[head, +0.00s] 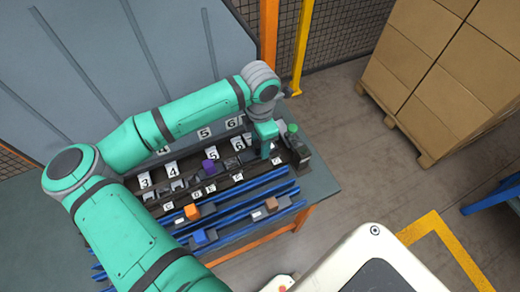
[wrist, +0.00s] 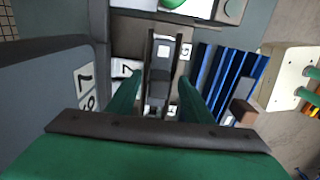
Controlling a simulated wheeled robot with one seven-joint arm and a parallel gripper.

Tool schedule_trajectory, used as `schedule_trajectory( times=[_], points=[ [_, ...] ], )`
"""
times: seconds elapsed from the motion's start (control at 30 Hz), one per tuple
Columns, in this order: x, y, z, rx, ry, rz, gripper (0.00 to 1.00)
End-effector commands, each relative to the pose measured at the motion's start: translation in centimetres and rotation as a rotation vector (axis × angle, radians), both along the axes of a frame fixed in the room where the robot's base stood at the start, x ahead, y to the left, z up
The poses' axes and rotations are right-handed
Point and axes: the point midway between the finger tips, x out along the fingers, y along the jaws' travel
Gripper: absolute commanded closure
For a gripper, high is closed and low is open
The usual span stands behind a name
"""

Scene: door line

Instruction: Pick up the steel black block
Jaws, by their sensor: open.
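My gripper (head: 266,148) points down over the right end of the dark numbered rack (head: 160,207), its two green fingers apart. In the wrist view my gripper (wrist: 158,98) is open, with the fingers on either side of a narrow dark channel. A dark grey-black block (wrist: 160,86) shows in this channel between the fingers, apart from them as far as I can see. I cannot tell for sure that it is the steel black block. In the head view my gripper and arm hide that part of the rack.
Blue rails (head: 246,206) run along the front of the bench, with an orange block (head: 192,211) and a blue block (head: 199,237) there. A green button (head: 292,128) is at the right end. Stacked cartons (head: 440,75) stand beyond open floor.

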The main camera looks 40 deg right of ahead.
Motion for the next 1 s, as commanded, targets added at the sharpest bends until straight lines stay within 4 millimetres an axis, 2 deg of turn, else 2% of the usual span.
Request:
schedule_trajectory(
  times=[0.2, 0.27, 0.4, 0.77, 1.0],
  points=[
    [0.0, 0.0, -0.1, 0.000, 0.000, 0.000, 0.53],
    [0.0, 0.0, -0.1, 0.000, 0.000, 0.000, 0.65],
    [0.0, 0.0, -0.1, 0.000, -0.001, 0.000, 0.99],
    [0.1, 0.0, 0.2, -0.001, -0.002, 0.000, 1.00],
    [0.1, 0.0, 2.2, -0.001, -0.004, -0.001, 1.00]
  ],
)
